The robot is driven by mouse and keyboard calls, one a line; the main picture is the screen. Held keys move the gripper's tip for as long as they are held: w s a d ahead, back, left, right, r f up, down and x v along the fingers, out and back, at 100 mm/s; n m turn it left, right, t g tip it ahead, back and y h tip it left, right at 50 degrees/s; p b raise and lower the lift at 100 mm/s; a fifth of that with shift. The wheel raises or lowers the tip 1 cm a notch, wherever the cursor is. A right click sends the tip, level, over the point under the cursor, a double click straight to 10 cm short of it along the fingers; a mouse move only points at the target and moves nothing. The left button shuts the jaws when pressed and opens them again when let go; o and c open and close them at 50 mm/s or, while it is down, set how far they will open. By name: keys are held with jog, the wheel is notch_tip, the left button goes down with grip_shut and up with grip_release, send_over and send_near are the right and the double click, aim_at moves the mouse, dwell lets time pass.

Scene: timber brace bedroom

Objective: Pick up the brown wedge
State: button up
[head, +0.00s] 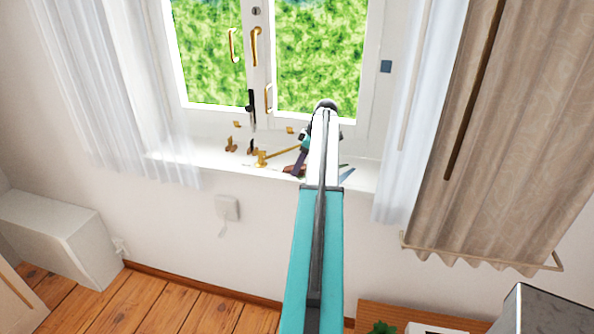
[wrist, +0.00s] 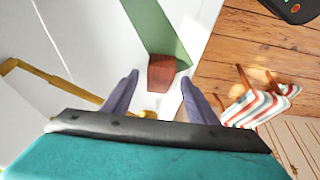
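The brown wedge (wrist: 162,71) shows in the wrist view as a small reddish-brown block on the white windowsill, at the end of a green strip (wrist: 158,28). My gripper (wrist: 160,77) is open, with its two purple-grey fingers apart. The wedge appears between and just beyond the fingertips, and I cannot tell whether either finger touches it. In the head view my gripper (head: 299,166) is low over the sill, and a reddish-brown piece (head: 290,170), apparently the wedge, shows beside it. My arm hides part of the sill there.
The white windowsill (head: 218,168) runs below the window, with several brass fittings (head: 231,145) on it. A brass handle or rod (wrist: 35,72) lies left of the fingers. Right of the sill edge it drops to a wooden floor (wrist: 240,50) with a striped object (wrist: 258,104). A beige curtain (head: 510,130) hangs at right.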

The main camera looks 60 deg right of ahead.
jog(key=c, duration=1.1)
jog(key=shift+o, duration=0.2)
jog(key=shift+r, duration=0.15)
jog(key=shift+r+b, duration=1.1)
jog(key=shift+r, duration=0.45)
jog(key=s+a+r+b, duration=0.1)
jog(key=s+a+b, duration=0.3)
jog(key=s, duration=1)
jog(key=shift+a+r+b, duration=0.3)
jog(key=shift+a, duration=1.5)
